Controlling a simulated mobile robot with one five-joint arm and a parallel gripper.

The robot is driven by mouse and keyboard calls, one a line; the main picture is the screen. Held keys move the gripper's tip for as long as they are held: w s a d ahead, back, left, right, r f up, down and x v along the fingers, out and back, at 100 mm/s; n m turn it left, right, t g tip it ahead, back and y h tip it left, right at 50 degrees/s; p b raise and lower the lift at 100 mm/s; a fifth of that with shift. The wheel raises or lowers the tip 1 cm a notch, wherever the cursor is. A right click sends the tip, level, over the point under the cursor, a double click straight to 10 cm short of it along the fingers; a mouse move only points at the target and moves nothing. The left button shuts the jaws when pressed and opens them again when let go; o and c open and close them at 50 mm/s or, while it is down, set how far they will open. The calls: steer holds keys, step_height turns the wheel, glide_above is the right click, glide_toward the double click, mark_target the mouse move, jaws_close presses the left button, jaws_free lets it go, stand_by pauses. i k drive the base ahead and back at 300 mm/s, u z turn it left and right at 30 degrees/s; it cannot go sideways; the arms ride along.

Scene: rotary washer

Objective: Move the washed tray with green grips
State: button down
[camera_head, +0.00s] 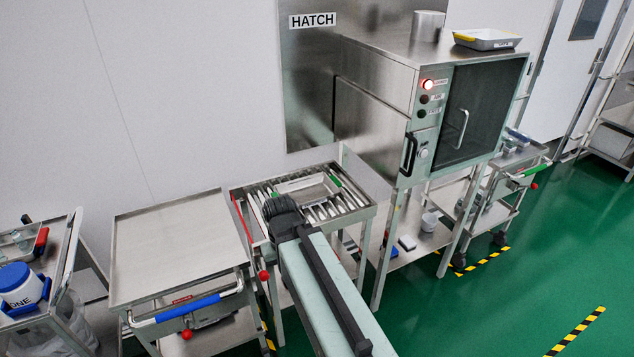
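A shallow metal tray with green grips (308,187) sits on the roller table (367,212) in front of the hatch, left of the washer. One green grip shows at its right end and a bit of green at its left. My gripper (282,207) is the dark end of my arm, over the front left part of the roller table, close to the tray's left end. Its fingers are hidden by the arm, so I cannot tell whether it touches the tray or is open or shut. The washer (375,115) has its dark door closed and a red lamp lit.
A bare-topped cart with a blue handle (180,245) stands left of the roller table. A cart with a green handle (530,171) stands right of the washer. A yellow-gripped tray (488,39) lies on the washer. Green floor is open at right.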

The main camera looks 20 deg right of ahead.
mark_target(308, 192)
steer(key=u, duration=3)
steer(key=k, duration=1.95)
steer(key=z, duration=1.6)
steer(key=i, duration=1.7)
steer(key=u, duration=0.05)
